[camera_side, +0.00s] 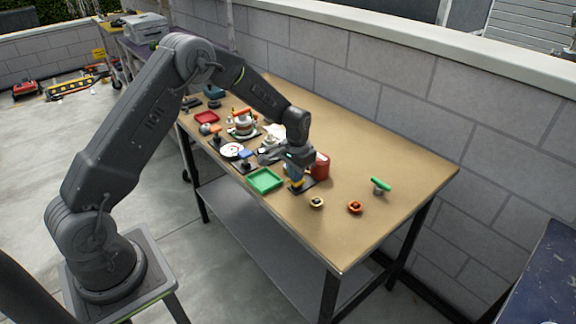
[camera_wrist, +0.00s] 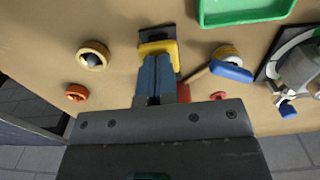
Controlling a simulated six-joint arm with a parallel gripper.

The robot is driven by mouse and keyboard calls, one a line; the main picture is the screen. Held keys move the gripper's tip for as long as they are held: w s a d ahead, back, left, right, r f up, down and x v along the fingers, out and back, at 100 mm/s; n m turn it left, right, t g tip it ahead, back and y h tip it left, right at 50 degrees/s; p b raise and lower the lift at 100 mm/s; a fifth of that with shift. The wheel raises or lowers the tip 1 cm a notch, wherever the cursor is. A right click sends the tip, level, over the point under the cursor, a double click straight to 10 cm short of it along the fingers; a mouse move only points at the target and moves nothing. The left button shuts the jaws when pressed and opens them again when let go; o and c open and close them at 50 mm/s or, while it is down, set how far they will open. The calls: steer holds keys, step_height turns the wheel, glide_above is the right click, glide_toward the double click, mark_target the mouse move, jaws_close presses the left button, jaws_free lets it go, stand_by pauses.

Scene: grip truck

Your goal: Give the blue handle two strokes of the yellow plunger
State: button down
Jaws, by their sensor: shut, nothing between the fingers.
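The yellow plunger part (camera_wrist: 158,48) sits on a small dark base plate (camera_wrist: 156,33) near the middle of the table. It also shows in the side view (camera_side: 297,183), directly under my gripper. My gripper (camera_wrist: 157,60) is shut, pointing down at the yellow part and partly covering it. The blue length between the gripper body and the yellow part overlaps the fingers, so I cannot tell whether they touch it. A separate blue bar-shaped handle (camera_wrist: 232,72) lies to the right in the wrist view, over a yellowish round piece.
A green tray (camera_side: 265,180) and a red can (camera_side: 320,165) stand close by. Many small items crowd the left; the table's right end (camera_side: 415,170) is mostly clear.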

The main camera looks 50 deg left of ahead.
steer(key=shift+r, duration=2.3)
step_height(320, 180, up, 5)
